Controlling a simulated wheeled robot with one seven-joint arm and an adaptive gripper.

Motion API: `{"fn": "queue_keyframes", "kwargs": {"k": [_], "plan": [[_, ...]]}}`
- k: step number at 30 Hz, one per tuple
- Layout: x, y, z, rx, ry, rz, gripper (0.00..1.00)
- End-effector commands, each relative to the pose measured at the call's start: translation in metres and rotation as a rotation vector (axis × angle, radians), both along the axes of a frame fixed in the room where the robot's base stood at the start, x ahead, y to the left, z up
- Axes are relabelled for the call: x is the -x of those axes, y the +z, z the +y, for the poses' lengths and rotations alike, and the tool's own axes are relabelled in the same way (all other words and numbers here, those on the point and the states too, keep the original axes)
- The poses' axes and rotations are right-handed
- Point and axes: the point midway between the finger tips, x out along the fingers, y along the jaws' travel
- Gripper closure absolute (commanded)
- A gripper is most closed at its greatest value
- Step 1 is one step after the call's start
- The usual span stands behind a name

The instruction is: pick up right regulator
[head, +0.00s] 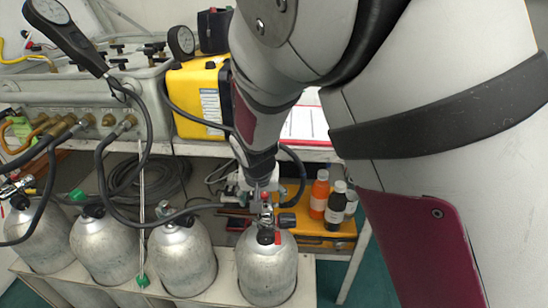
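Several silver air cylinders stand in a row in a pale rack. The rightmost cylinder (267,268) has a metal valve with a red part and a black knob at its top. A regulator-like fitting (265,212) sits at this valve, but I cannot tell it clearly apart from the valve. My arm comes down from the upper right, and my gripper (262,186) points down just above this fitting. The gripper is small and partly merged with the fittings behind it. I cannot tell whether its fingers touch anything or are open.
A grey panel case (90,100) with gauges and hoses stands on the bench at left, beside a yellow case (196,98). Black hoses hang over the left cylinders. Several bottles (320,195) stand on the lower shelf, right of my gripper. My arm hides much of the right side.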

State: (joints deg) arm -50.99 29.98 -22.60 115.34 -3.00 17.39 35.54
Motion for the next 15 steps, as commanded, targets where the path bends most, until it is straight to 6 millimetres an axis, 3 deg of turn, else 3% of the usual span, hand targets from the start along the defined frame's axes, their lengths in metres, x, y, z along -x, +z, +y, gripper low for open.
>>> {"fn": "queue_keyframes", "kwargs": {"k": [4, 12, 15], "plan": [[-0.009, -0.022, -0.002, 0.002, -0.001, 0.002, 0.28], [-0.011, -0.025, -0.001, 0.000, 0.000, 0.001, 0.28], [-0.011, -0.025, -0.001, 0.000, 0.000, 0.001, 0.48]]}}
